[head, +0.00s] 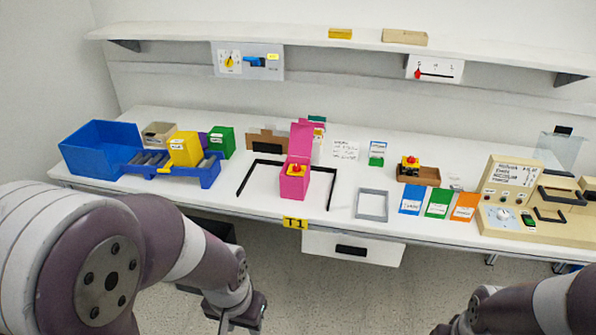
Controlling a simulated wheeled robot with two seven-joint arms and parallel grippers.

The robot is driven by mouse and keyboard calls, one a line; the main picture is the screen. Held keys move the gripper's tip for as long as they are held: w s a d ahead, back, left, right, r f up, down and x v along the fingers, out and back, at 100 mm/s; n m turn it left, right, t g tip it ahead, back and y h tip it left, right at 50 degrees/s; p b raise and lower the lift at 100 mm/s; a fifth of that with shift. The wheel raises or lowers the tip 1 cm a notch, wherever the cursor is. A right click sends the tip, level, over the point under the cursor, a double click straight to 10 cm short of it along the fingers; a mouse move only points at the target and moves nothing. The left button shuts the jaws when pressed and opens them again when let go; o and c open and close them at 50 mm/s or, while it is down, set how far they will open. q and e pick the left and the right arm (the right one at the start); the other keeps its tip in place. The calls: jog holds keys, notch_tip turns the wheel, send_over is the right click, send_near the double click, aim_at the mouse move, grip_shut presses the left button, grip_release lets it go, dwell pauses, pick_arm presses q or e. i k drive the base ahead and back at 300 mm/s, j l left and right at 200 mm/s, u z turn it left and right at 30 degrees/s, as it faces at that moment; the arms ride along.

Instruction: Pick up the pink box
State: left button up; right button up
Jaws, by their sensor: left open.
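The pink box (293,187) stands on the white table (262,199) with its lid raised and a yellow piece with a red top inside. A black frame outline lies on the table around it. My left gripper (240,326) is at the bottom of the head view, in front of and below the table edge, well short of the box. It is open and its fingertips are partly cut off by the frame. My right arm (520,305) comes in at the bottom right; its gripper's fingers are not clearly shown.
A blue bin (100,150) and a blue roller rack with yellow and green boxes (221,142) stand at the left. A grey frame (371,204), coloured cards (437,203) and a beige control panel (513,182) are at the right. A shelf (280,36) runs above.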

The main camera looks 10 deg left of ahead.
aim_at(291, 187)
jog(key=i+j, duration=0.55)
jog(key=i, duration=0.2)
jog(key=i+j, duration=0.6)
jog(key=i, duration=0.15)
